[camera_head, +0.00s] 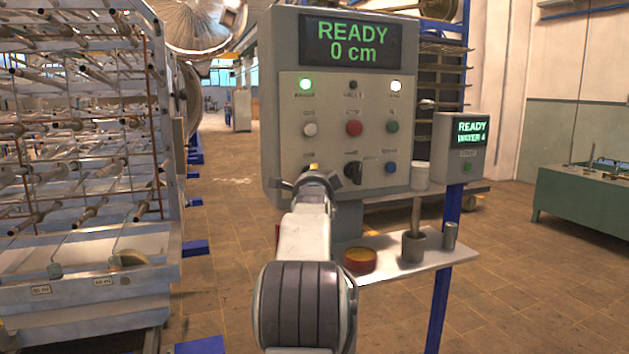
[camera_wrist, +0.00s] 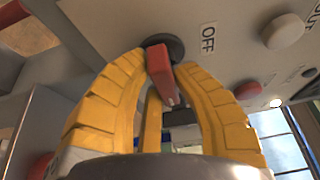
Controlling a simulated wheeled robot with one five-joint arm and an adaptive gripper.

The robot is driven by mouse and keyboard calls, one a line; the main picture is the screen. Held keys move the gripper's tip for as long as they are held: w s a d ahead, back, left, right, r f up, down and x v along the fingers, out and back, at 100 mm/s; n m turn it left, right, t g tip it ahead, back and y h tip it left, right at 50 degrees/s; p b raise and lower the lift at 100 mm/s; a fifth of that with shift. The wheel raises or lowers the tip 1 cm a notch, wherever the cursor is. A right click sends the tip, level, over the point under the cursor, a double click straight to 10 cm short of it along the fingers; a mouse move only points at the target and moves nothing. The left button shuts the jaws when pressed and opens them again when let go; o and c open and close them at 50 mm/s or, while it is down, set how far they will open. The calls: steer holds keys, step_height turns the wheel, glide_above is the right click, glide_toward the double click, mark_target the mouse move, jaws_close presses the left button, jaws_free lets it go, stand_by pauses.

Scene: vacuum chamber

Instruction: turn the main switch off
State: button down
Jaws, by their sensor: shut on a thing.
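The main switch is a red handle (camera_wrist: 160,66) on a round black base, set in the face of the grey control panel (camera_head: 285,45). An "OFF" label (camera_wrist: 208,40) sits just to the right of the switch in the wrist view. My gripper (camera_head: 316,180) is at the lower left of the panel in the head view and hides the switch there. In the wrist view its yellow fingers (camera_wrist: 160,80) stand on both sides of the red handle and are shut on it. Which mark the handle points to is not clear.
The panel display (camera_head: 352,41) reads "READY 0 cm". A red button (camera_head: 354,128) and a black knob (camera_head: 353,172) are close to my gripper. A rack (camera_head: 85,190) stands left.

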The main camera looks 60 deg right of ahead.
steer(key=shift+f+n+h+b, duration=0.35)
steer(key=shift+n+b, duration=0.25)
steer(key=shift+b, duration=0.55)
steer(key=shift+r+n+t+b, duration=0.1)
steer(key=shift+n+t+b, duration=0.2)
steer(key=shift+n+b, duration=0.4)
steer(key=shift+r+h+b, duration=0.25)
steer(key=shift+b, duration=0.05)
steer(key=c, duration=1)
jaws_free()
steer(key=shift+v, duration=6)
steer(key=shift+o, duration=0.2)
